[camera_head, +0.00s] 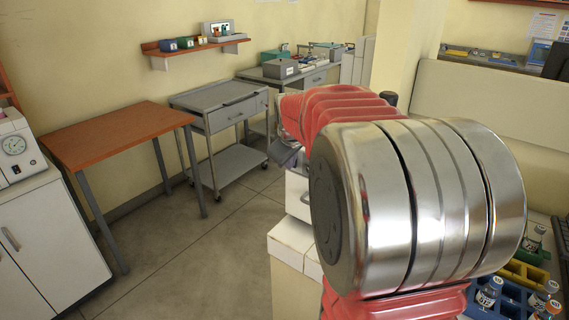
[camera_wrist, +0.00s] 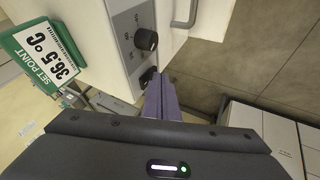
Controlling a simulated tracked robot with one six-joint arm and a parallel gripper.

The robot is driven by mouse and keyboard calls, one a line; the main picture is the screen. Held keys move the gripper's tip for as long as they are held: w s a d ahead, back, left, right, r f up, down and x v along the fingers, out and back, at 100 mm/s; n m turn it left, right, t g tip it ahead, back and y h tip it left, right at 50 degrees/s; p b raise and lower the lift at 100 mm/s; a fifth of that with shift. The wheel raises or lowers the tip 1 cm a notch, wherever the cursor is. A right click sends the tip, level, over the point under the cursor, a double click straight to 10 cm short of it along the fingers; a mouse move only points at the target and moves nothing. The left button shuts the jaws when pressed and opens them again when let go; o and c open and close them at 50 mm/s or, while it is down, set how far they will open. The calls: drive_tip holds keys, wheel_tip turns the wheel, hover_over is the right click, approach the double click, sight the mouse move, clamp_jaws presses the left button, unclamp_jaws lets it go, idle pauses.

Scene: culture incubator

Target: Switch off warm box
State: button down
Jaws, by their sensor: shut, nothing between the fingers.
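The warm box (camera_wrist: 105,50) is a white box with a grey control panel in the wrist view, tilted in the picture. The panel holds a black dial knob (camera_wrist: 146,40) with printed marks around it, and a second black knob or switch (camera_wrist: 148,76) below it. My gripper (camera_wrist: 160,84) has purple-grey fingers that are shut and empty. Its tips show right beside the lower black control; I cannot tell whether they touch it. In the head view my arm hides most of the box, and only a white part (camera_head: 297,192) shows.
A green-framed sign (camera_wrist: 42,58) reading "SET POINT 36.5°C" stands beside the box. A grey handle (camera_wrist: 185,14) juts from its front. In the head view, a grey trolley (camera_head: 222,112) and an orange-topped table (camera_head: 115,133) stand left, with free floor before them.

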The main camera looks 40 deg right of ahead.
drive_tip(key=shift+d+f, duration=0.1)
drive_tip(key=shift+d, duration=0.05)
idle(0.3)
drive_tip(key=shift+r, duration=0.9)
